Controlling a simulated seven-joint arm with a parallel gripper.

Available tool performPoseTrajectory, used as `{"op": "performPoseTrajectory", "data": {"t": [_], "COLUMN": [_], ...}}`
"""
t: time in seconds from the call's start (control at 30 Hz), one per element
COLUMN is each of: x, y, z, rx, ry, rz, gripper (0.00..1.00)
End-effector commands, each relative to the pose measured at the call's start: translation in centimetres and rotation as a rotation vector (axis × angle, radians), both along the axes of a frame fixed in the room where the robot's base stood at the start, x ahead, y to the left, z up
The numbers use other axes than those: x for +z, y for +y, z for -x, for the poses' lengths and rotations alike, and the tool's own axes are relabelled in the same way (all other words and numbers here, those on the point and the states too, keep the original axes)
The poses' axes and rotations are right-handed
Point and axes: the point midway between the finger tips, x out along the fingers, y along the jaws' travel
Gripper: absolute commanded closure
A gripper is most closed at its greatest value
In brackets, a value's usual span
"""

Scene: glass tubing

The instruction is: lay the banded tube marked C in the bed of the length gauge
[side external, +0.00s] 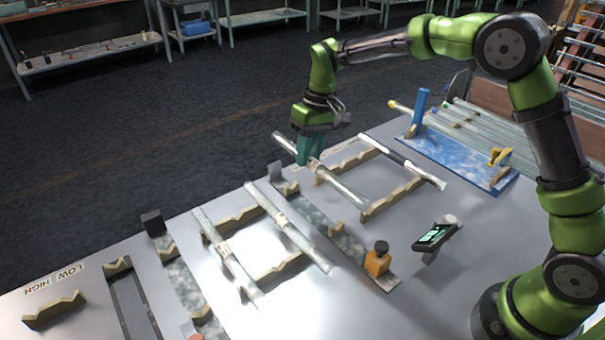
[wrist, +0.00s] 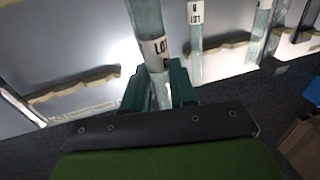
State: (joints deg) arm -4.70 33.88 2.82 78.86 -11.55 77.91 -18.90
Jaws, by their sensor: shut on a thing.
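My gripper (side external: 311,158) is shut on a glass tube (side external: 345,188), holding it near its middle, close to the notched rests. In the wrist view, my gripper's fingers (wrist: 160,92) close around this tube (wrist: 148,18). Its white band (wrist: 155,48) reads "LOT", with a further mark partly hidden by the fingers. A long mottled bed (side external: 335,239), which looks like the length gauge, lies left of the held tube. It has an upright end plate (side external: 277,172) and an orange block with a black knob (side external: 377,260). I see no tube in that bed.
Two tubes (side external: 290,230) (side external: 228,258) lie across notched rests left of the bed. Another tube (side external: 405,163) lies on the rests (side external: 392,196) to the right. A small display (side external: 436,235) stands near the orange block. A blue rack (side external: 455,150) holds several tubes.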

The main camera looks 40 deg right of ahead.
Motion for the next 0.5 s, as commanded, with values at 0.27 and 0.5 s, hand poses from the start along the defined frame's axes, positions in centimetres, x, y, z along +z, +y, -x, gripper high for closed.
{"op": "performPoseTrajectory", "data": {"t": [0.27,0.5], "x": [-5.0,-7.8], "y": [0.1,0.1], "z": [0.2,0.2], "rx": [0.005,0.006], "ry": [0.006,0.008], "rz": [-0.001,-0.001], "gripper": [1.0,1.0]}}
